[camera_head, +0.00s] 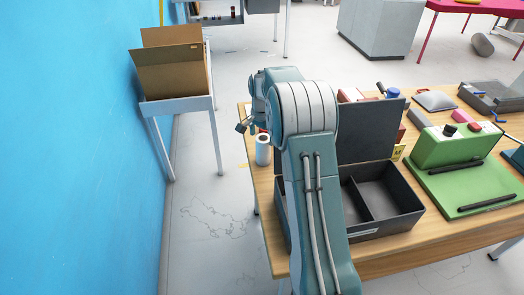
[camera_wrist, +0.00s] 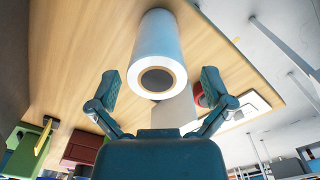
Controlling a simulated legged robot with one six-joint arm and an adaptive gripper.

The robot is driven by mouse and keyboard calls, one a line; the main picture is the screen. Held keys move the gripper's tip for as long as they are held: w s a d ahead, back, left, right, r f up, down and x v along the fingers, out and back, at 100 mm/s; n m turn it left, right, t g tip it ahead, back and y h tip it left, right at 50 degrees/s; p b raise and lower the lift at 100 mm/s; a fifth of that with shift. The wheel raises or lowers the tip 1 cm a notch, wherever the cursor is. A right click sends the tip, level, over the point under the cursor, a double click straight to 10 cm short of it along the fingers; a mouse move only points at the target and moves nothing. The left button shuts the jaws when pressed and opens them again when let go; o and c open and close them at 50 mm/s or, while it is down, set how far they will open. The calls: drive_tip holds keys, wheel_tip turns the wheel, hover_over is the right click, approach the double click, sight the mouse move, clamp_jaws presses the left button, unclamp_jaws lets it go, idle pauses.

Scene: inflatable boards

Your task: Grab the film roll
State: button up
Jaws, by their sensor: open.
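The film roll (camera_wrist: 157,42) is a white cylinder with a dark round core in its end, which faces the wrist camera. In the head view the film roll (camera_head: 263,150) stands upright near the left end of the wooden table (camera_head: 247,114). My gripper (camera_wrist: 160,82) is open and empty. In the wrist view its two fingers are spread, one to each side of the roll's near end. In the head view my gripper (camera_head: 246,125) is small, just above and left of the roll, partly hidden by my arm.
An open dark case (camera_head: 384,194) with compartments lies right of my arm. A green machine (camera_head: 455,150) stands further right. In the wrist view a pale object (camera_wrist: 176,112) and a red round one (camera_wrist: 201,94) lie beyond the roll. A cardboard box (camera_head: 172,68) stands on a stand by the blue wall.

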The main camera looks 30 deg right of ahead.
drive_tip(key=shift+d+f, duration=0.1)
drive_tip(key=shift+f, duration=0.35)
drive_tip(key=shift+d+f, duration=0.15)
drive_tip(key=shift+d, duration=0.1)
drive_tip(key=shift+a, duration=0.2)
drive_tip(key=c, duration=1.2)
